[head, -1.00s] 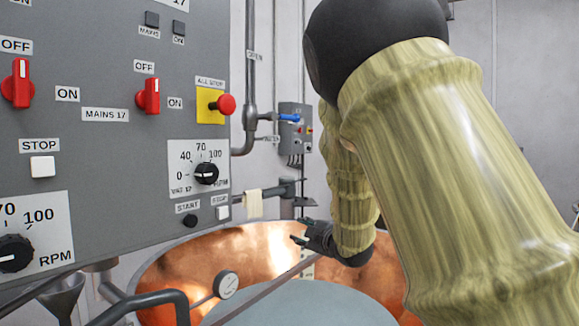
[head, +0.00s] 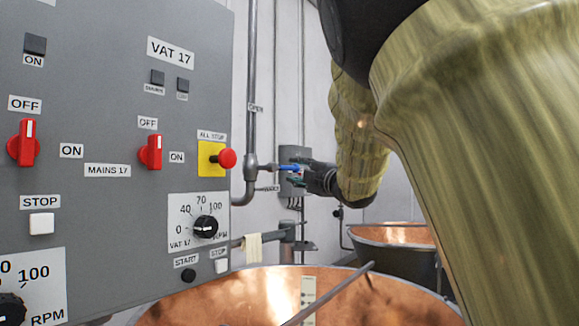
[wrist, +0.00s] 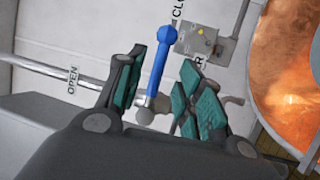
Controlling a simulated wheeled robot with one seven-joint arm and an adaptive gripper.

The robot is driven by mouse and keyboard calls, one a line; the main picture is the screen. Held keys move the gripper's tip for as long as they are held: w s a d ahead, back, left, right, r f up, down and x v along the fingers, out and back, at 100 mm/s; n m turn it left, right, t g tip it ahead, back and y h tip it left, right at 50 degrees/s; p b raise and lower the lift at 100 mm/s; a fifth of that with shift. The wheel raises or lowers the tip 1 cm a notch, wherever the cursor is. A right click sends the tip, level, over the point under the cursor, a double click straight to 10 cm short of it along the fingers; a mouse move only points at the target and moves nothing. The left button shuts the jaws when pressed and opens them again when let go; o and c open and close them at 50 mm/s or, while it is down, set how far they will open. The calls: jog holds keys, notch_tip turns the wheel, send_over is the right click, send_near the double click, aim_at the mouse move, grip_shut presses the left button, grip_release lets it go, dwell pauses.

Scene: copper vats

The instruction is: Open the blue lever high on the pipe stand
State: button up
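The blue lever (head: 289,168) sticks out to the right from the valve on the grey vertical pipe (head: 252,100) in the head view. In the wrist view the blue lever (wrist: 159,58) shows between the teal pads of my gripper (wrist: 163,75), with a gap on each side. My gripper (head: 298,175) is open and at the lever's height in the head view. Its fingers partly cover the lever's outer end there.
A grey control panel (head: 120,215) with red switches and an all-stop button (head: 227,158) fills the left. A copper vat (head: 245,298) lies below, another vat (head: 400,237) behind at right. A small grey box (head: 292,155) is on the wall behind the lever.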

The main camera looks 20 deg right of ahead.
aim_at(290, 168)
jog(key=p+x, duration=0.1)
jog(key=x, duration=0.4)
jog(key=shift+w+a+r, duration=0.1)
jog(key=shift+w+a, duration=0.05)
jog(key=shift+w, duration=0.25)
jog(key=shift+c, duration=0.3)
jog(key=shift+a, duration=0.1)
grip_shut()
